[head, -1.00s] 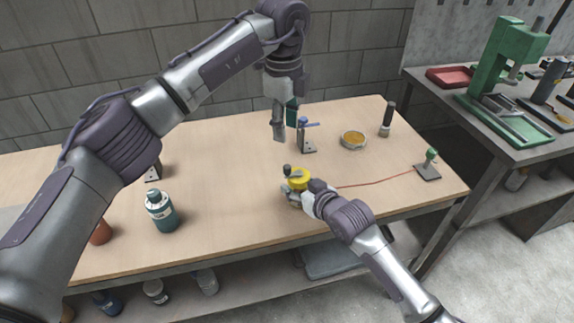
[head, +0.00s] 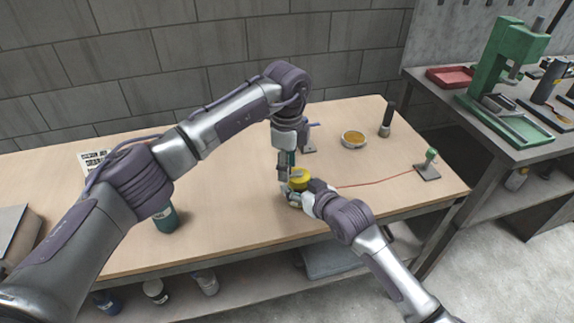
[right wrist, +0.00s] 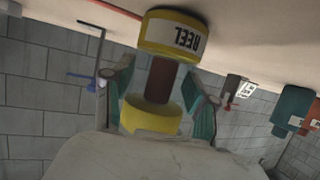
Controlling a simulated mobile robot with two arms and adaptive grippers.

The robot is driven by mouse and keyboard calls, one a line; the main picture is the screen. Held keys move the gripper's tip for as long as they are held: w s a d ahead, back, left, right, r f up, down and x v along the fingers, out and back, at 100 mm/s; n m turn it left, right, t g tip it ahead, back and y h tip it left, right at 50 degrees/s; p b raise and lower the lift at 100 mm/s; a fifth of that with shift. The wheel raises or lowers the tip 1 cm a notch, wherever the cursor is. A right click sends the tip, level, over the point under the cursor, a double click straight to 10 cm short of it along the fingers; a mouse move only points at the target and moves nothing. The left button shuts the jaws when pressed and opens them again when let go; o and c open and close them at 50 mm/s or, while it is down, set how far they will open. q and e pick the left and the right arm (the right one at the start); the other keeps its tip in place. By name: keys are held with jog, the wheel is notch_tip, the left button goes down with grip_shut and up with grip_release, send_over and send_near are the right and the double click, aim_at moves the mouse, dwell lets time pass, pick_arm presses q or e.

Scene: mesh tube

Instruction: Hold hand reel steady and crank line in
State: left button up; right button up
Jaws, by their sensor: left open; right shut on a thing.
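The yellow hand reel (head: 300,180) stands near the front of the wooden table. Its brown core and yellow flanges, one marked "REEL", show in the right wrist view (right wrist: 172,36). My right gripper (head: 297,196) is shut on the reel, its fingers on both sides of the core. My left gripper (head: 285,170) is open, pointing down right beside the reel's upper left side. The crank is mostly hidden behind the left gripper; I cannot tell whether they touch. The red line (head: 375,182) runs from the reel to a small stand with a green knob (head: 430,160).
A round dish (head: 353,139) and a black-handled tool (head: 388,120) stand at the back right. A bracket with a blue part (head: 308,143) is behind my left gripper. A teal bottle (head: 166,220) stands at the left under my left arm. The table's front right is clear.

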pick_arm(q)
jog(key=shift+f, duration=0.2)
jog(key=shift+c, duration=0.2)
grip_shut()
jog(key=shift+m, duration=0.3)
